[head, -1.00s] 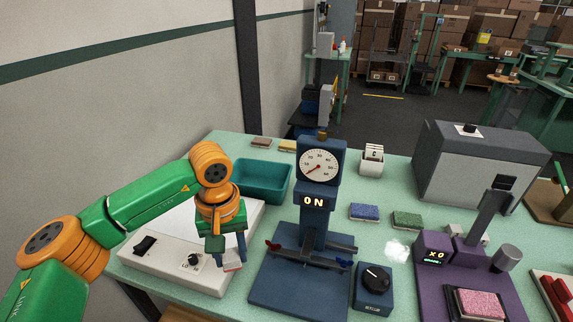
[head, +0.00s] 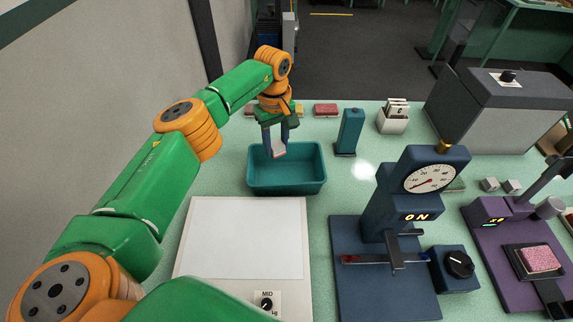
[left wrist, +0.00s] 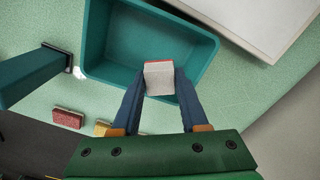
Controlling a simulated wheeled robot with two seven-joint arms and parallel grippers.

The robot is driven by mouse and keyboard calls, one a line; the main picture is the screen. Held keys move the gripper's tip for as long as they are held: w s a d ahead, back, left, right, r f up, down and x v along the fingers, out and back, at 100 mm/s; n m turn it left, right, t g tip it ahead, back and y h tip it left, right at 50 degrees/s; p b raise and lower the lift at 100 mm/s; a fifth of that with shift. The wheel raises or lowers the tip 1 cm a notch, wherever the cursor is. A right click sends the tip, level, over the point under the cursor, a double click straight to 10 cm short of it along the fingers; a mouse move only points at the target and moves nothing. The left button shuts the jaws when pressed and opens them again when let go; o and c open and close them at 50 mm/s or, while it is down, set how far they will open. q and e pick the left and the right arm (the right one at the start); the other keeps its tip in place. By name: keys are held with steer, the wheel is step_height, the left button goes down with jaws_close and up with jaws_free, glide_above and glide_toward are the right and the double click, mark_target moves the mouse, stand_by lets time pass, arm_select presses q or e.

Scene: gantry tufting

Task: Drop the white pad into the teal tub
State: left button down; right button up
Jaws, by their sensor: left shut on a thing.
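The white pad (head: 279,150) is held between the fingertips of my left gripper (head: 278,142). In the left wrist view the pad (left wrist: 159,79) shows a pale grey-white face and a thin red edge. The teal tub (head: 288,185) is an open rectangular box on the table. My left gripper is shut on the pad and hangs over the tub's opening, towards its back side. In the left wrist view the tub's bare floor (left wrist: 120,42) shows beyond the pad. My right gripper is not in view.
A white-topped box with a dial (head: 245,235) stands in front of the tub. A blue gauge press (head: 385,220) stands to the right. A teal upright block (head: 349,132) stands right of the tub. A red pad (head: 326,109) lies behind it.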

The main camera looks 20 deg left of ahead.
arm_select(q)
steer(key=f, duration=0.1)
steer(key=d+f+b, duration=0.1)
steer(key=b, duration=0.1)
steer(key=shift+d+f, duration=0.25)
steer(key=shift+f, duration=0.15)
steer(key=f, duration=0.1)
steer(key=f+b, duration=0.1)
steer(key=shift+w+a+f+b, duration=0.15)
steer(key=shift+a+f+b, duration=0.15)
steer(key=shift+a+f, duration=0.1)
steer(key=shift+r, duration=0.15)
steer(key=shift+c, duration=1.7)
jaws_free()
steer(key=shift+d+r, duration=0.1)
steer(key=shift+d, duration=0.05)
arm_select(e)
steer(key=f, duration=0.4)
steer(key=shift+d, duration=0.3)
